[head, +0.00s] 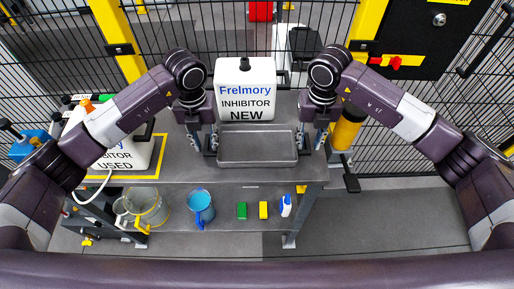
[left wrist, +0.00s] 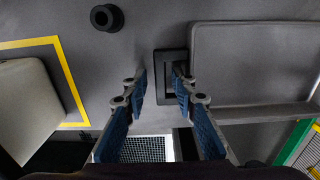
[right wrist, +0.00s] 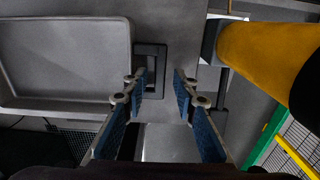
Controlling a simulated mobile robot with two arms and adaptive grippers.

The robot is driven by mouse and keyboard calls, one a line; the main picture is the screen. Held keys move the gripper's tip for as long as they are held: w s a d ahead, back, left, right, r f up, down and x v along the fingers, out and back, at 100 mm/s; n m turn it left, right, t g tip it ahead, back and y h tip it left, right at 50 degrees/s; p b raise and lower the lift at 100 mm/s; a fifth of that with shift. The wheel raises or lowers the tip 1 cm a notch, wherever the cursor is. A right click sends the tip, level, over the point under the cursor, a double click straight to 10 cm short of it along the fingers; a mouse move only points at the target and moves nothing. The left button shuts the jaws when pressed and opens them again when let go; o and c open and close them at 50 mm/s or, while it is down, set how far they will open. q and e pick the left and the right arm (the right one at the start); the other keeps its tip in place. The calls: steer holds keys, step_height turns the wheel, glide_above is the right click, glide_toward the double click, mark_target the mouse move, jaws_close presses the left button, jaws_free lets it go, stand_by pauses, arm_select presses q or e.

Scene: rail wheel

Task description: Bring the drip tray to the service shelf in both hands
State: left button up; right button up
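The drip tray (head: 258,148) is a shallow grey rectangular tray lying flat on the grey bench top, with a dark loop handle at each short end. My left gripper (head: 207,142) is open at the tray's left end; in the left wrist view its fingers (left wrist: 160,78) are apart near the left handle (left wrist: 171,52). My right gripper (head: 310,140) is open at the right end; in the right wrist view its fingers (right wrist: 160,78) are apart near the right handle (right wrist: 151,48). I cannot tell whether either touches. Which surface is the service shelf is not clear.
A white "INHIBITOR NEW" canister (head: 246,88) stands behind the tray. A "USED" canister (head: 122,152) stands left in a yellow outline. A yellow cylinder (head: 348,130) is at the right. The lower shelf (head: 172,221) holds jugs (head: 200,206), green and yellow blocks (head: 263,210) and a bottle.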

arm_select(q)
step_height(320, 180, up, 8)
steer(key=shift+f, duration=0.1)
arm_select(e)
step_height(320, 180, up, 12)
stand_by(0.8)
